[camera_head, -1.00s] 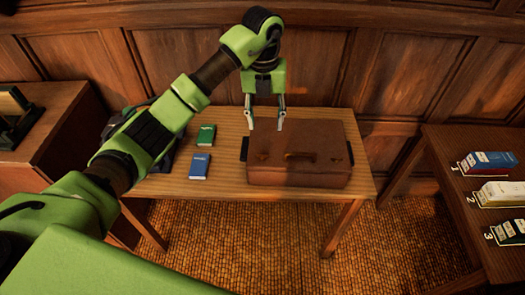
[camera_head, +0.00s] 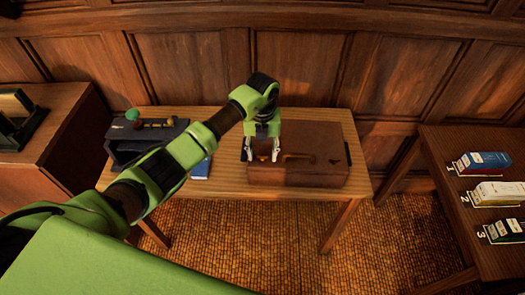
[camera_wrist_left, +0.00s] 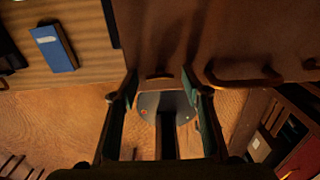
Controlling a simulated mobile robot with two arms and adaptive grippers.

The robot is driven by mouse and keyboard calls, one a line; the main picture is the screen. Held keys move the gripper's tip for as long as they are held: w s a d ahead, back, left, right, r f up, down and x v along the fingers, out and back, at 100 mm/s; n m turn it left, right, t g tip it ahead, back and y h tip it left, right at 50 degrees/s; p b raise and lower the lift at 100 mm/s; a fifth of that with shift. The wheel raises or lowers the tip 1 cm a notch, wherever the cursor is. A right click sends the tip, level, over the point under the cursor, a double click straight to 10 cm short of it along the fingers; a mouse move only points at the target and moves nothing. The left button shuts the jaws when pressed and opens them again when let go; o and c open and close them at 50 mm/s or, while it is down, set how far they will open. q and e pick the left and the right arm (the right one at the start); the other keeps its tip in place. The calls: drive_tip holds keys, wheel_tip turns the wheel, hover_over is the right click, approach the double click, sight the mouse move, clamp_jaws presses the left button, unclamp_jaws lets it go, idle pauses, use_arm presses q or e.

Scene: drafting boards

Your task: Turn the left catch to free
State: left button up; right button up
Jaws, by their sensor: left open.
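A closed brown case (camera_head: 320,140) lies flat on the wooden table, its handle (camera_head: 297,156) along the front. My left gripper (camera_head: 262,156) is over the case's front left part, fingers pointing down and open. In the left wrist view, a small brown catch (camera_wrist_left: 158,77) shows between the fingertips of my left gripper (camera_wrist_left: 160,88), with no clear contact. The case handle (camera_wrist_left: 243,76) is to its right. In the head view my fingers largely cover the left catch, and I cannot tell its exact angle. The right catch (camera_head: 335,160) shows beyond the handle. My right gripper is not in view.
A blue book (camera_head: 201,168) lies left of the case, partly behind my arm. A dark box (camera_head: 125,148) with small items stands at the table's left. A side table (camera_head: 450,190) at right holds several numbered boxes. Wood panelling is behind.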

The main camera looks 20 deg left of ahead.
use_arm(q)
drive_tip(key=c, duration=1.1)
